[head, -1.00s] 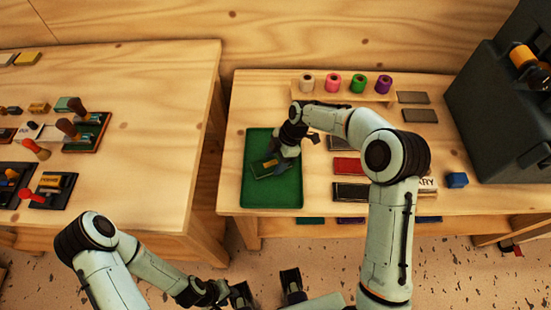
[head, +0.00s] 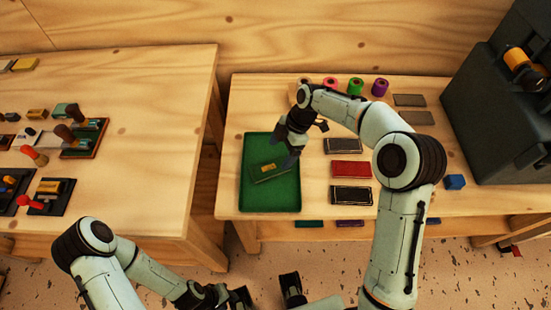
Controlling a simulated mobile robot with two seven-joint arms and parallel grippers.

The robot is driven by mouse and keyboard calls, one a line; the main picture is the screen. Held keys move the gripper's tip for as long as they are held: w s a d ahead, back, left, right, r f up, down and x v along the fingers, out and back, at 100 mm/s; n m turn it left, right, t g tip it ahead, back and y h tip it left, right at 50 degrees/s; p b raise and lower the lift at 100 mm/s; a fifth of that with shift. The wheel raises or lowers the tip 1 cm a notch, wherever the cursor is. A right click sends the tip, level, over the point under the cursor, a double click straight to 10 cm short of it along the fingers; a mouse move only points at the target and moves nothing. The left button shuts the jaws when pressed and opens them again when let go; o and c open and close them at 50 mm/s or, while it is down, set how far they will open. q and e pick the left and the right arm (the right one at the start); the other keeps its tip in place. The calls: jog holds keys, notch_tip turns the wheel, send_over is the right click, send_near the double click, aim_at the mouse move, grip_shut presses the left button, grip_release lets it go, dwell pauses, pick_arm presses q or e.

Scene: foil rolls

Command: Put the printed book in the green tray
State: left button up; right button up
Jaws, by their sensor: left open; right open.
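The printed book (head: 268,172), dark green with a small yellow print on its cover, lies flat and slightly turned inside the green tray (head: 258,202). My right gripper (head: 293,158) is open and empty, above the tray's right side, just up and right of the book and apart from it. My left gripper (head: 266,296) is open and empty, low in front of the table over the floor.
Right of the tray lie a grey book (head: 342,146), a red book (head: 350,170) and a dark book (head: 351,195). Foil rolls (head: 355,88) stand at the back. A blue block (head: 455,182) and a dark machine (head: 495,110) are at the right.

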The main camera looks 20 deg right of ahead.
jog(key=v, duration=0.5)
jog(key=shift+r, duration=0.1)
dwell(0.4)
